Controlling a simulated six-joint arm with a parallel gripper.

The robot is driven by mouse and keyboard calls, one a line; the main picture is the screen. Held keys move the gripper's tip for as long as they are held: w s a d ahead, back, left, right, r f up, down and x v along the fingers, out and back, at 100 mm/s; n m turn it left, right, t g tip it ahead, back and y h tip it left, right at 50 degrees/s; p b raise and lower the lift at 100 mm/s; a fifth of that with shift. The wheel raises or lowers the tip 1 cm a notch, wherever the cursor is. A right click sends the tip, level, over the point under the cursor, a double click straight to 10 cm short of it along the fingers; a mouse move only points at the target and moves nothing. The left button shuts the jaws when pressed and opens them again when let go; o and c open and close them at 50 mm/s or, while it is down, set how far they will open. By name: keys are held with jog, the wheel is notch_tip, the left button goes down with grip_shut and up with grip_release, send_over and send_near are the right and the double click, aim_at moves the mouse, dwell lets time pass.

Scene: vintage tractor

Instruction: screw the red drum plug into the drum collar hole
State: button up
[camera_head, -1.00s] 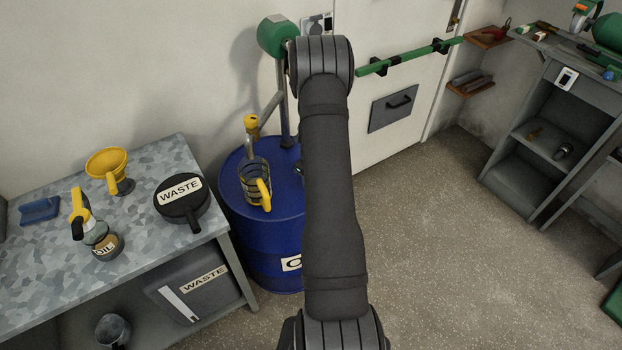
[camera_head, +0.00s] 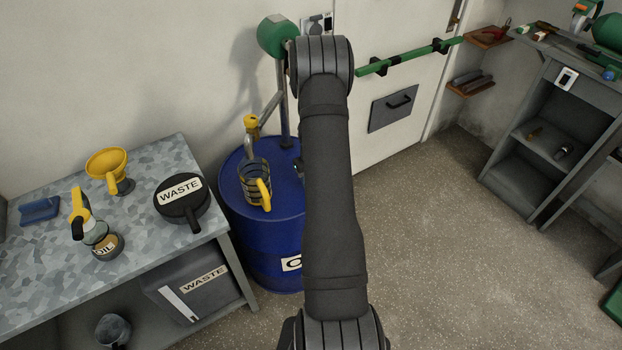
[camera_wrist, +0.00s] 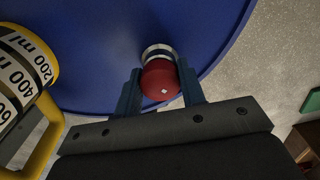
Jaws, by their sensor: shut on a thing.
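The red drum plug (camera_wrist: 161,80) shows in the wrist view between the two fingers of my gripper (camera_wrist: 161,88), which is shut on it. A silvery ring, the drum collar (camera_wrist: 157,50), shows just beyond the plug on the blue drum top (camera_wrist: 100,50). The plug overlaps the collar in this view; how deep it sits in the hole cannot be told. In the head view the blue drum (camera_head: 262,235) stands left of my arm, and my arm hides the gripper, plug and collar.
A clear measuring jug with yellow handle (camera_head: 256,185) stands on the drum, close to my gripper's left in the wrist view (camera_wrist: 25,80). A pump pipe (camera_head: 284,110) rises behind. A workbench (camera_head: 140,240) with a yellow funnel (camera_head: 106,164) and waste container (camera_head: 181,202) stands left.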

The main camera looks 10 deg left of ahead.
jog(key=shift+m, duration=0.9)
jog(key=o, duration=0.5)
jog(key=shift+n, duration=0.9)
jog(key=shift+n, duration=0.8)
